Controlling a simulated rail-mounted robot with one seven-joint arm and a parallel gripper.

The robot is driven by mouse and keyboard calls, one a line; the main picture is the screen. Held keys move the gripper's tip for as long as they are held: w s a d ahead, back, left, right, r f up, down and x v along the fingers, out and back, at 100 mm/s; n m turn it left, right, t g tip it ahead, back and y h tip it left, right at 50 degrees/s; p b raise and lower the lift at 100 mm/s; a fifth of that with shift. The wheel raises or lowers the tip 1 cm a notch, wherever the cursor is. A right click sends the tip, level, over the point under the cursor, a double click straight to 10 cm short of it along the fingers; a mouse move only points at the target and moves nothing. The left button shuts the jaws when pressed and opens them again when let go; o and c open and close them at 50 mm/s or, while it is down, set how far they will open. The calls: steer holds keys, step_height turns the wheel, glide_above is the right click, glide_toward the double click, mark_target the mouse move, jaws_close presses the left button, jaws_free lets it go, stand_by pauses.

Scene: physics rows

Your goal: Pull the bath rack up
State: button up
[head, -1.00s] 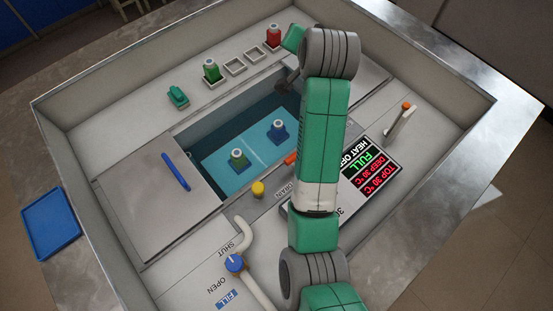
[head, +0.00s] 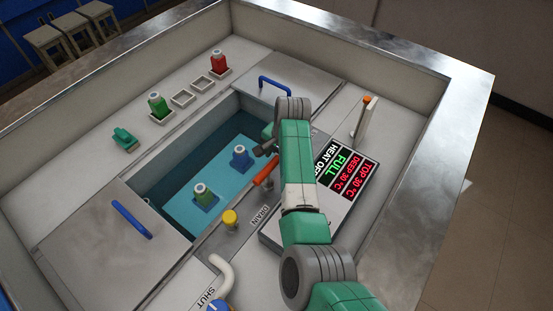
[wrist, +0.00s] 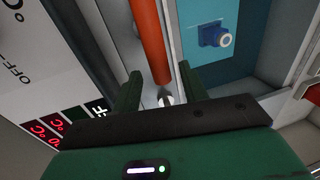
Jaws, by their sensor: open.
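The bath (head: 178,160) is an open sunken basin with blue water. An orange bar handle (head: 266,172) stands at the bath's right edge. In the wrist view the orange bar (wrist: 151,42) lies ahead of the open gripper (wrist: 160,88), in line with the gap between its fingers. I cannot tell whether it touches either finger. In the head view my gripper (head: 264,148) is just above the handle.
A display panel (head: 335,178) and an orange-tipped lever (head: 364,120) are right of the bath. A yellow drain knob (head: 230,218) is in front. Lids with blue handles (head: 131,219) flank the bath.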

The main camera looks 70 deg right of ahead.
steer(key=shift+f, duration=0.3)
steer(key=shift+w, duration=0.1)
steer(key=shift+c, duration=0.4)
jaws_close()
step_height(320, 180, up, 18)
steer(key=p, duration=1.6)
steer(key=shift+o, duration=0.4)
jaws_free()
steer(key=shift+f, duration=0.15)
